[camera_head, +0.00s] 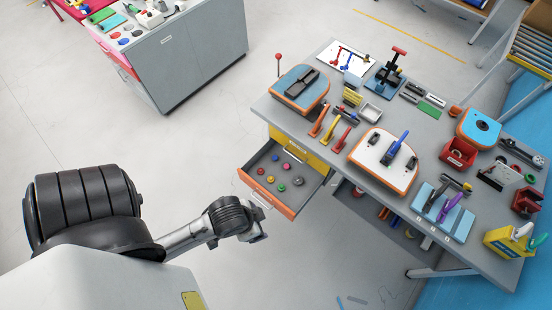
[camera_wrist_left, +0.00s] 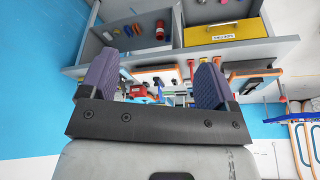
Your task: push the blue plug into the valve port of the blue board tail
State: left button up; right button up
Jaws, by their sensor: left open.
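A blue plug (camera_head: 275,158) lies among several coloured plugs in the open drawer. One blue board tail (camera_head: 481,128) with orange sides stands at the right of the bench, with a dark round spot on its top that looks like the valve port. Another blue-topped, orange-edged board piece (camera_head: 286,78) stands at the back left of the bench, with a black part on top. My left gripper (camera_head: 262,226) is in front of the drawer, just outside it. In the left wrist view its two purple fingers (camera_wrist_left: 156,82) are wide apart, with nothing held between them.
The open drawer (camera_head: 265,200) sticks out below the bench (camera_head: 385,125). A white board piece (camera_head: 382,160), tools, red bins (camera_head: 460,153) and a yellow box (camera_head: 505,241) crowd the bench top. A grey cabinet (camera_head: 205,60) stands at the back left. Floor between is clear.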

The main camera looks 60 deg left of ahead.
pick_arm(q)
jog(key=shift+a, duration=0.15)
jog(key=shift+c, duration=0.3)
jog(key=shift+c, duration=1.1)
